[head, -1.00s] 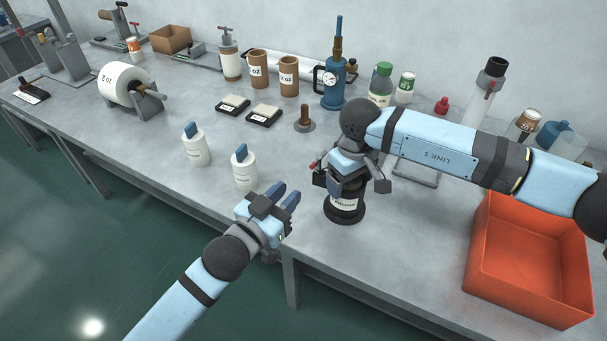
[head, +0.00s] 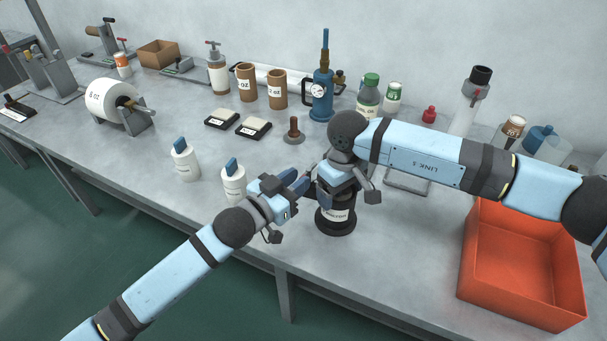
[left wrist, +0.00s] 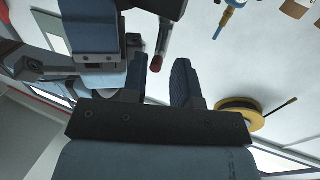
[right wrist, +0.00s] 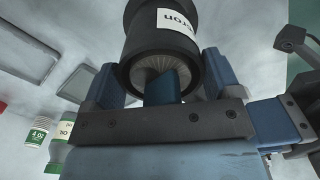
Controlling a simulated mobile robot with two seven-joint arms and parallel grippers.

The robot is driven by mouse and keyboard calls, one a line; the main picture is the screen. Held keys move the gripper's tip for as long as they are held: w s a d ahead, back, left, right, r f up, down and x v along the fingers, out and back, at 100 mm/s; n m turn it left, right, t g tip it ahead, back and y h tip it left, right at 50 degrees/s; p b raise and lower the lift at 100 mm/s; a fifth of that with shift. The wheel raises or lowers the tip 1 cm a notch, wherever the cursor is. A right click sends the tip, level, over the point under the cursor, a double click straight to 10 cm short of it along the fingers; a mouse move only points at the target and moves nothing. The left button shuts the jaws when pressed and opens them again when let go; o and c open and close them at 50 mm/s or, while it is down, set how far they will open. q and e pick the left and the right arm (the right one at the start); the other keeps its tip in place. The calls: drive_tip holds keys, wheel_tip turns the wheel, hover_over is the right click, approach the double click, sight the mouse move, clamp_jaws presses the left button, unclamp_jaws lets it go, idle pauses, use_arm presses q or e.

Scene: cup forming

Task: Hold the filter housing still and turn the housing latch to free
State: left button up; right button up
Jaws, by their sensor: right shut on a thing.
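The filter housing (head: 335,217) is a black cylinder with a white label, standing upright on the bench; its dark open end with a pleated inside shows in the right wrist view (right wrist: 162,50). My right gripper (head: 335,190) comes from above and is shut on the housing, one finger on each side in the right wrist view. The housing latch, a dark lever with a red tip (left wrist: 157,63), shows in the left wrist view. My left gripper (left wrist: 160,82) is open, its fingers apart, with the red tip between them in the picture. I cannot tell whether they touch it. In the head view my left gripper (head: 303,183) hides the latch.
An orange bin (head: 525,262) stands at the right front of the bench. Two white bottles (head: 185,163) stand left of my left gripper. A brown plunger-like piece (head: 293,131) and a blue gauge pump (head: 322,95) stand behind. The bench's front edge runs below my left arm.

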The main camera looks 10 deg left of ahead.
sight(314, 175)
use_arm(q)
drive_tip(key=shift+x, duration=1.3)
clamp_jaws()
drive_tip(key=shift+s+d, duration=0.1)
drive_tip(key=shift+d, duration=0.05)
unclamp_jaws()
